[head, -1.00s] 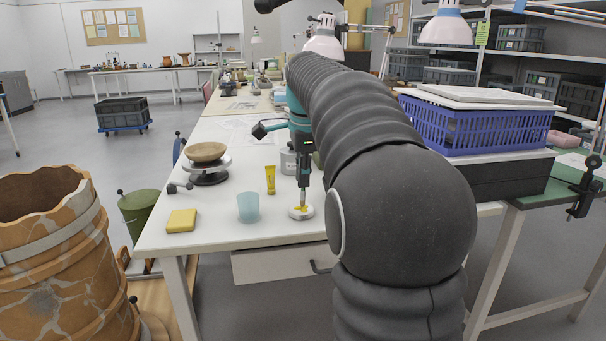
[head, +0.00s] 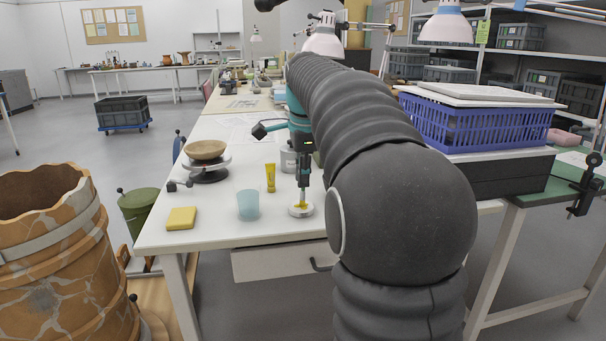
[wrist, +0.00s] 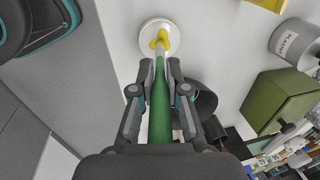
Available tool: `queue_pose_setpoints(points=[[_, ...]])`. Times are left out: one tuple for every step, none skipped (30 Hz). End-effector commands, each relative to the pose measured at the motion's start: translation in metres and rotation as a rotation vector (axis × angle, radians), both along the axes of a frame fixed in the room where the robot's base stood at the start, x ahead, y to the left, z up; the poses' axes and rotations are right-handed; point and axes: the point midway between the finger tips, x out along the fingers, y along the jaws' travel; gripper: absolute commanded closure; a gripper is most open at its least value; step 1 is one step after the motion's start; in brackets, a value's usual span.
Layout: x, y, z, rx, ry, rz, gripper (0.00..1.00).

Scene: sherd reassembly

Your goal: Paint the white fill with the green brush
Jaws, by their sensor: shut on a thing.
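My gripper (head: 303,173) points down over the white table and is shut on the green brush (wrist: 160,112). In the wrist view the fingers close on either side of its green handle, and a pale ferrule leads to yellow bristles. The bristle end is at a small round white dish (wrist: 148,28) with yellow in it; the dish also shows in the head view (head: 301,212). A tan bowl (head: 205,150) sits on a turntable (head: 208,170) at the left of the table. I cannot make out a white fill on it.
Near the dish are a translucent blue cup (head: 248,205), a yellow tube (head: 270,178) and a grey can (head: 288,160). A yellow sponge-like block (head: 181,218) lies at the front left. A large patched terracotta vessel (head: 55,260) stands left of the table.

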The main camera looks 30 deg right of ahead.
Motion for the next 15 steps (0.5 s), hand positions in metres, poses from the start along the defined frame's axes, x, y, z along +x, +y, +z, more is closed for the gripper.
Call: queue_pose_setpoints(points=[[0.0002, 0.0011, 0.0003, 0.0, 0.0, 0.001, 1.0], [0.0005, 0.0018, 0.0004, 0.0, 0.0, 0.001, 1.0], [0.0009, 0.0032, 0.0005, 0.0, 0.0, 0.001, 1.0], [0.0012, 0.0043, 0.0005, 0.0, 0.0, 0.001, 1.0], [0.0017, 0.0055, 0.0005, 0.0, 0.0, 0.001, 1.0], [0.0021, 0.0069, 0.0005, 0.0, 0.0, 0.002, 1.0], [0.0024, 0.0078, 0.0004, 0.0, 0.0, 0.002, 1.0], [0.0026, 0.0086, 0.0003, 0.0, 0.0, 0.002, 1.0], [0.0029, 0.0092, 0.0002, 0.0, 0.0, 0.001, 1.0], [0.0029, 0.0095, -0.0001, 0.0, -0.001, 0.001, 1.0], [0.0029, 0.0094, -0.0002, 0.0, -0.001, 0.001, 1.0], [0.0028, 0.0089, -0.0003, 0.0, -0.001, 0.0, 1.0], [0.0026, 0.0082, -0.0004, 0.0, 0.0, 0.0, 1.0], [0.0025, 0.0075, -0.0004, 0.0, 0.0, 0.0, 1.0], [0.0021, 0.0063, -0.0003, 0.0, 0.0, 0.0, 1.0]])
